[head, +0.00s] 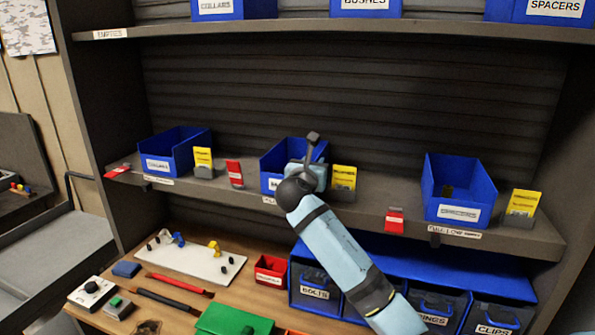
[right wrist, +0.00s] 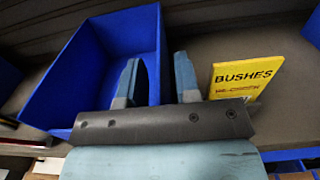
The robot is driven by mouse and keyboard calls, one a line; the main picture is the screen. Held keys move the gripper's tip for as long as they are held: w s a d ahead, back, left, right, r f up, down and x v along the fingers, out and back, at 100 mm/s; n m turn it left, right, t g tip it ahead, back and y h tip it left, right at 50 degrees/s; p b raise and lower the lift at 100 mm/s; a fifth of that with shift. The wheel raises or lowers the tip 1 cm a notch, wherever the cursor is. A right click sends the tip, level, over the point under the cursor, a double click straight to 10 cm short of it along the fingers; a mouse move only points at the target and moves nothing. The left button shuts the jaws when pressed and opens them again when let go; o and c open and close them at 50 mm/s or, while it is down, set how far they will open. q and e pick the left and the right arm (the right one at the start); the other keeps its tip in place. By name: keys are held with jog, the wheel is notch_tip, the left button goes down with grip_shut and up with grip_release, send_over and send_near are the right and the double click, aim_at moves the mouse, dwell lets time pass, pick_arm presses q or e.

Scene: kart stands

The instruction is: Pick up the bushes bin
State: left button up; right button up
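The blue bushes bin (head: 279,157) stands in the middle of the middle shelf, its front label partly hidden by my right arm. It is empty where its inside shows in the right wrist view (right wrist: 85,75). A yellow card reading BUSHES (right wrist: 243,77) stands to its right. My right gripper (head: 312,168) is at the bin's right side. In the right wrist view its two fingers (right wrist: 158,75) are apart, one over the bin's inside and one outside, with the right wall between them. No firm contact with the wall shows. My left gripper is not in view.
Similar blue bins stand left (head: 170,153) and right (head: 456,192) on this shelf, with yellow and red cards between. More bins, including another bushes bin (head: 365,10), are on the upper shelf. A worktop (head: 240,287) with parts and labelled bins lies below.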

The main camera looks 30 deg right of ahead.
grip_shut()
jog(key=shift+r, duration=0.1)
